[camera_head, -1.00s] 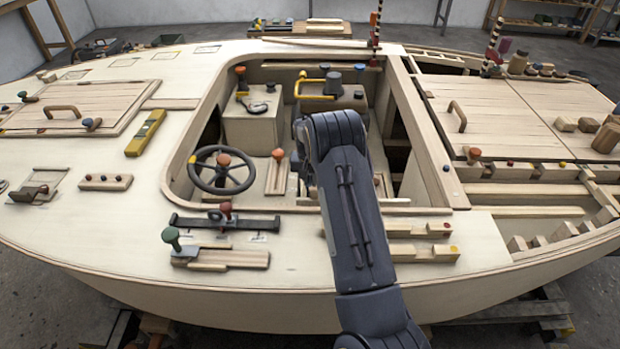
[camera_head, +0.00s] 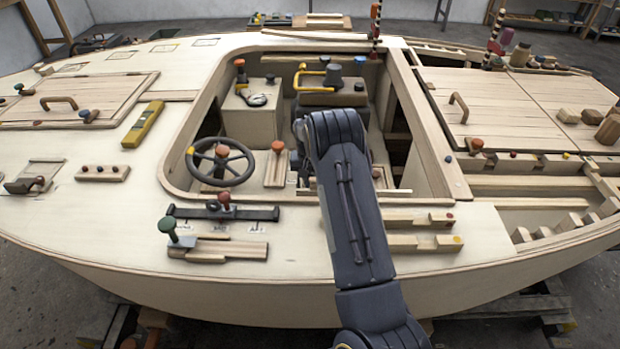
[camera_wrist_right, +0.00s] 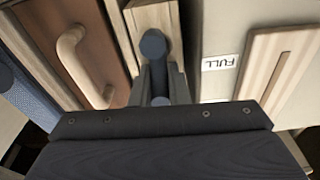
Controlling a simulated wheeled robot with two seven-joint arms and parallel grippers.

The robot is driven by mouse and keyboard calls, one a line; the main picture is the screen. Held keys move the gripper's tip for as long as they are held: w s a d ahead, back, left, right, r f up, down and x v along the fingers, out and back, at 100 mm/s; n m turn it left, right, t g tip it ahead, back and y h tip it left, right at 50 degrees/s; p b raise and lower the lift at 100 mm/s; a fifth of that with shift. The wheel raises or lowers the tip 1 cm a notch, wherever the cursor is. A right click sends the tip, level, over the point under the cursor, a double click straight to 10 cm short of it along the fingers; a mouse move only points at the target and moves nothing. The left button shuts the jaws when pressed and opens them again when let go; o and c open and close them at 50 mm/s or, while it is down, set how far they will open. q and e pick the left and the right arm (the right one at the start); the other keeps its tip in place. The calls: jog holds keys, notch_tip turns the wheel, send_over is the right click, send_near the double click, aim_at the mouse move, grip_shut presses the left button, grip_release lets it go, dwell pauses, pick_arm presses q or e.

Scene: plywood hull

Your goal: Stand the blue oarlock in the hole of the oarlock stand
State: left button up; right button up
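My right arm (camera_head: 345,190) reaches up from the bottom middle of the head view, over the near deck to the cockpit. Its gripper is hidden behind the arm there. In the right wrist view, the dark gripper body fills the bottom. A dark blue, round-ended piece (camera_wrist_right: 153,44) shows just beyond it, in front of a pale wooden strip. I cannot tell whether this is the oarlock, or whether the fingers hold it. I cannot make out the oarlock stand or its hole for certain in either view. My left gripper is not in view.
The head view shows a steering wheel (camera_head: 224,164), a black slide bar (camera_head: 250,213), a green-knobbed lever (camera_head: 168,226) and wooden rails (camera_head: 405,243) around the arm.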

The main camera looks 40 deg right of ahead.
jog(key=o, duration=0.5)
jog(key=shift+s+f, duration=0.1)
jog(key=shift+f, duration=0.05)
jog(key=shift+a, duration=0.1)
jog(key=shift+a+f, duration=0.1)
jog(key=shift+a, duration=0.15)
jog(key=r, duration=0.7)
jog(key=shift+s+r, duration=0.2)
jog(key=shift+r, duration=0.15)
jog(key=shift+s+r, duration=0.1)
jog(key=shift+r, duration=0.15)
jog(key=shift+d, duration=0.1)
